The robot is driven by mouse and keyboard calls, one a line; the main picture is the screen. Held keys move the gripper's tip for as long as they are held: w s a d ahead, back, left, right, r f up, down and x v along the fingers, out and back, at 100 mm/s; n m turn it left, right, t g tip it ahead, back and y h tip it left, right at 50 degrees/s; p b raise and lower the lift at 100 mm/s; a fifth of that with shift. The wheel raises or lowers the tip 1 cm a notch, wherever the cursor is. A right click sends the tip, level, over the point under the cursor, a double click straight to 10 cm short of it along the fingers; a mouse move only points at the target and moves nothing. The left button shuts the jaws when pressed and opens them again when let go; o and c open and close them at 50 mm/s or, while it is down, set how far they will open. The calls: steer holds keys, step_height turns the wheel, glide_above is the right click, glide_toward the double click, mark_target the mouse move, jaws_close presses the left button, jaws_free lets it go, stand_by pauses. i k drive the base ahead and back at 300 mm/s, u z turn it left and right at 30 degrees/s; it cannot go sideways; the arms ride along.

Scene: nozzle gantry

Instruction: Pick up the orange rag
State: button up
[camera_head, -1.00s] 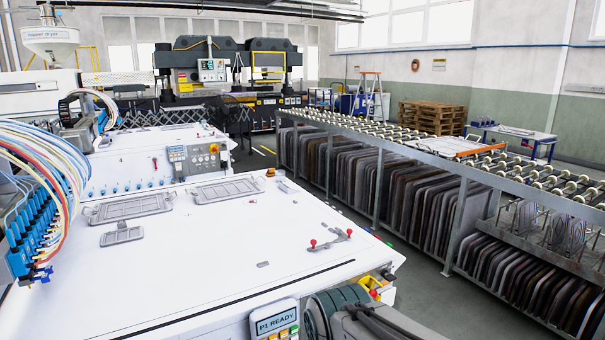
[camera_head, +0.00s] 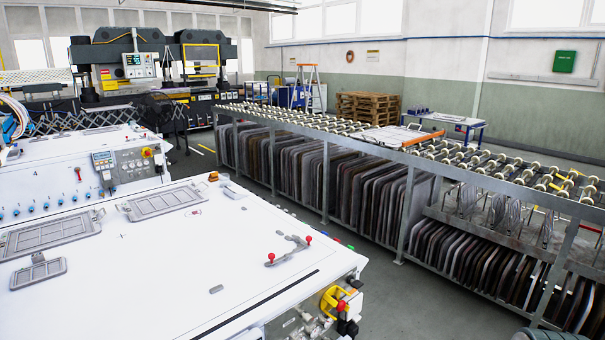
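I cannot make out a clear orange rag. A small orange item (camera_head: 213,176) sits at the far edge of the white machine top (camera_head: 190,255); it is too small to tell what it is. A thin orange strip (camera_head: 423,138) lies along a flat panel on the roller conveyor, and I cannot tell whether it is cloth. My gripper is not in view.
The roller conveyor rack (camera_head: 330,150) runs across the right, with several dark panels upright beneath it. Grey floor (camera_head: 385,290) lies clear between the rack and the white machine. Wooden pallets (camera_head: 367,110) and a blue table (camera_head: 445,125) stand behind.

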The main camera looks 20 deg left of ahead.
mark_target(213, 176)
steer(key=z, duration=0.1)
steer(key=i, duration=4.5)
steer(key=u, duration=1.8)
steer(key=i, duration=4.75)
